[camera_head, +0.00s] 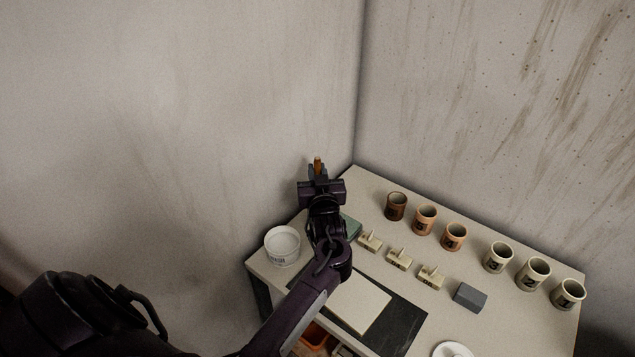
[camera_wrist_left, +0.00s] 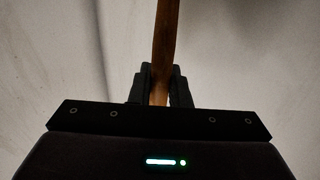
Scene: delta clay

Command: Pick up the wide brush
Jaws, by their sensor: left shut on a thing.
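My left gripper (camera_head: 318,171) is raised above the back left part of the table, near the corner of the walls. It is shut on a brown wooden handle (camera_head: 318,161), which I take to be the wide brush. In the left wrist view the handle (camera_wrist_left: 165,40) stands upright between the two dark fingers (camera_wrist_left: 160,86) and runs out of the top of the picture. The brush's bristles are not visible in either view. My right gripper is not in view.
The table (camera_head: 380,197) carries a white tub (camera_head: 282,246), a green block (camera_head: 351,227), several small pale stamps (camera_head: 399,259), a grey block (camera_head: 470,296) and several cups (camera_head: 498,257). A pale slab (camera_head: 360,304) lies on a dark mat (camera_head: 405,325). A white dish (camera_head: 453,350) is at the front.

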